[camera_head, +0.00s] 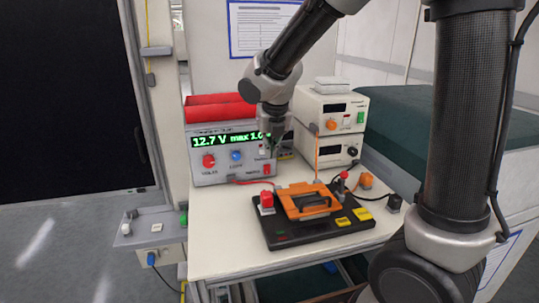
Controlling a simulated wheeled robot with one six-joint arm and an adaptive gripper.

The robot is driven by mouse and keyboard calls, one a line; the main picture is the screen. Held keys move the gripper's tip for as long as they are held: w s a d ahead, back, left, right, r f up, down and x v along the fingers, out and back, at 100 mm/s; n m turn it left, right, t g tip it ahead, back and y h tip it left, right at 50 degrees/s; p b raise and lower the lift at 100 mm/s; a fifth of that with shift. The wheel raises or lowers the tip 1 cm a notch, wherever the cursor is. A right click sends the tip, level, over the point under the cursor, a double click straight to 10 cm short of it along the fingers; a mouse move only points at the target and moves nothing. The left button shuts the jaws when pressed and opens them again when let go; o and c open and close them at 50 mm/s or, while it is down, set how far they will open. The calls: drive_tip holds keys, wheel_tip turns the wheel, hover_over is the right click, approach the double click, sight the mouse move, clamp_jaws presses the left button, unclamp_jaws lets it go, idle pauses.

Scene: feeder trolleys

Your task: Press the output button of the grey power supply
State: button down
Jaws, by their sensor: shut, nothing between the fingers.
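The grey power supply (200,177) stands at the back left of the white table. Its lit green display reads 12.7 V and "max 1.0", the rest being covered. Below the display are a red knob (209,161) and a blue knob (236,156). My gripper (270,148) is shut and empty, pointing down in front of the right side of this supply's front panel. It hides part of that side, and I cannot make out the output button clearly or tell whether the fingers touch the panel.
A black fixture with an orange clamp frame (308,202) and cables sits in front. A small grey side shelf (152,222) is at left; the table's front left is clear.

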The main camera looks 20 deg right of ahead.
drive_tip(key=v, duration=0.5)
drive_tip(key=shift+s+r, duration=0.2)
drive_tip(key=shift+r, duration=0.15)
wheel_tip(320, 180, up, 7)
idle(0.9)
